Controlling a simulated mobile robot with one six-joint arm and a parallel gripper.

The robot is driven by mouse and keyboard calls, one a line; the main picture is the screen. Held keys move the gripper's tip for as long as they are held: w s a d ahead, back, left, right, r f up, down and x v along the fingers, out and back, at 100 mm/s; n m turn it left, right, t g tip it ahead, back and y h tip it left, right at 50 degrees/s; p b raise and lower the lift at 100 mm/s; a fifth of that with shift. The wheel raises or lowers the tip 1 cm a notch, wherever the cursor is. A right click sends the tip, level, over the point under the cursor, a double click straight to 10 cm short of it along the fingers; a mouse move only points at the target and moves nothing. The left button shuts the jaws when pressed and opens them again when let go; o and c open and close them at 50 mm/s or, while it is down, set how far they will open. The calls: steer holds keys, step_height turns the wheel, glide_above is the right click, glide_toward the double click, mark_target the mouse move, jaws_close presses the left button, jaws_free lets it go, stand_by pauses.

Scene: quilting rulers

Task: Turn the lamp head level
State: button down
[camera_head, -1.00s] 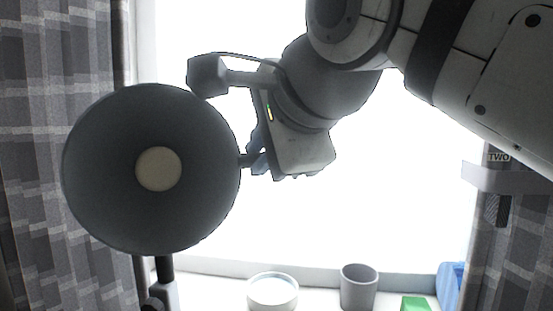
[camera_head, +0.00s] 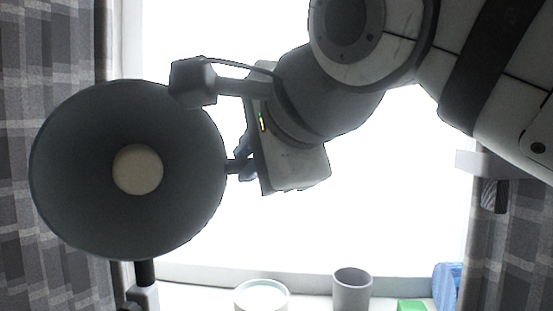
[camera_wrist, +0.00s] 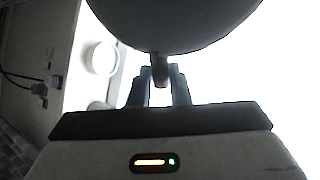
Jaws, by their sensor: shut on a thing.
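The lamp head (camera_head: 75,170) is a large dark grey round shade at the left of the head view, its open face and pale round bulb (camera_head: 137,169) turned toward the camera. A dark stand post (camera_head: 145,273) shows below it. A short stub handle (camera_head: 236,166) sticks out of the shade's right side. My gripper (camera_head: 243,165) is at this handle and shut on it. In the wrist view the shade (camera_wrist: 170,22) fills the top, and the handle (camera_wrist: 160,70) sits between the two fingers (camera_wrist: 161,88).
A bright window stands behind, with checked curtains (camera_head: 50,70) at both sides. On the sill below are a white bowl (camera_head: 262,297), a grey cup (camera_head: 352,290), a green thing (camera_head: 411,305) and a blue thing (camera_head: 446,287). The space between the arm and the sill is clear.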

steer(key=c, duration=1.3)
jaws_free()
steer(key=shift+c, duration=0.2)
steer(key=shift+r, duration=0.1)
steer(key=shift+s+d+r, duration=0.1)
steer(key=shift+s, duration=0.1)
steer(key=p+v, duration=0.1)
steer(key=v, duration=0.6)
steer(key=shift+s, duration=0.15)
steer(key=shift+d, duration=0.1)
steer(key=shift+c, duration=0.3)
